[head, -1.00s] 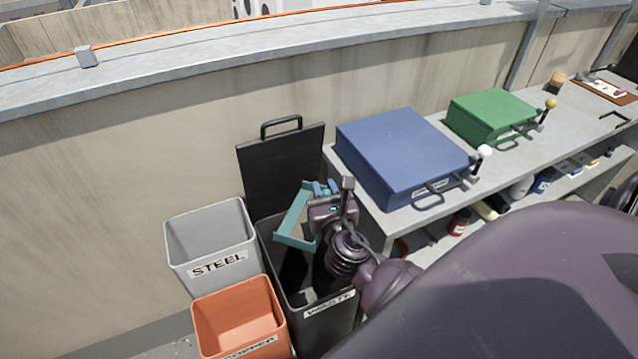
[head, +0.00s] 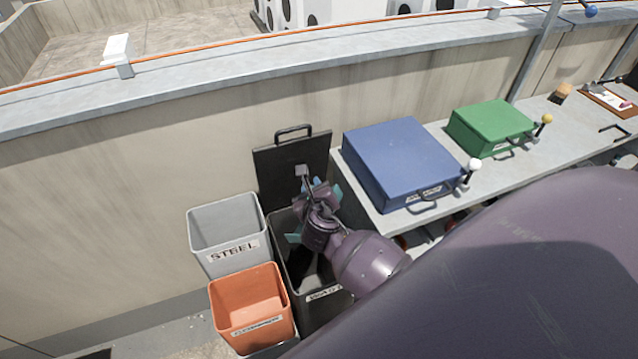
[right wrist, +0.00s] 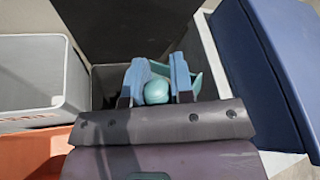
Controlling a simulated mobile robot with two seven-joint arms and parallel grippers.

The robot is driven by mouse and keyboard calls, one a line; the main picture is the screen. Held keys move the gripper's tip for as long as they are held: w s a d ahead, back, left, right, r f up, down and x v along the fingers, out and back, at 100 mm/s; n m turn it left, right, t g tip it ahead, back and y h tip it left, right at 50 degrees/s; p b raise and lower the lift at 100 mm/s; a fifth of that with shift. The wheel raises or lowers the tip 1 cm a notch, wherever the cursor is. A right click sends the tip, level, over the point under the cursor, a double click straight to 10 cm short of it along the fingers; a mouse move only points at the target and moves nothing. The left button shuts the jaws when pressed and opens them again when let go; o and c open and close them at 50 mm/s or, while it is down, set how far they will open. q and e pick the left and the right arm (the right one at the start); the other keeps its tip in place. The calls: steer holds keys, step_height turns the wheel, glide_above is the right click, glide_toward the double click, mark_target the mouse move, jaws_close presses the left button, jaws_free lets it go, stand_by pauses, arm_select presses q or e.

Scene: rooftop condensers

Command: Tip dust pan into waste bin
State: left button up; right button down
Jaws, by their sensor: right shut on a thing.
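The teal dust pan (head: 293,238) shows only in parts in the head view, behind my right gripper (head: 318,188). In the right wrist view my right gripper (right wrist: 158,78) has its two blue fingers shut around the pan's rounded teal handle (right wrist: 156,93). Part of the pan's teal body shows beyond the fingers. The pan is over the mouth of the dark waste bin (head: 316,314), and its tilt is hard to tell. The bin's black lid (head: 275,165) stands open against the wall. Much of the bin's inside is hidden by my arm. My left gripper is out of view.
A grey steel bin (head: 222,226) and an orange bin (head: 250,318) stand left of the waste bin. To the right is a bench (head: 372,215) with a blue case (head: 400,160) and a green case (head: 490,126). The wall (head: 110,190) runs behind.

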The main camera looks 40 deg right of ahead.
arm_select(q)
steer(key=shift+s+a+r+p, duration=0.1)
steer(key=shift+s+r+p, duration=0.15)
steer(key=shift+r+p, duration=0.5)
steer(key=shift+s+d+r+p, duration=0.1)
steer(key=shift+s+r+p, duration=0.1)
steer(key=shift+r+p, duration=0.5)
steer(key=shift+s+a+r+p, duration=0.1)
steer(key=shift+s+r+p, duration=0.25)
steer(key=shift+p, duration=0.7)
arm_select(e)
steer(key=shift+w+a+f+n+g+h, duration=0.15)
steer(key=shift+w+a+f+n+g, duration=0.25)
steer(key=shift+w+n+g, duration=0.2)
steer(key=shift+w+a+f+n+g+h, duration=0.25)
steer(key=shift+w+f+n+g, duration=0.2)
steer(key=shift+w+n+g, duration=0.15)
steer(key=shift+w+a+f+n+g+h, duration=0.1)
steer(key=shift+w+a+f+n+g, duration=0.35)
steer(key=shift+n+g, duration=0.25)
steer(key=shift+d, duration=0.1)
steer(key=shift+w, duration=0.1)
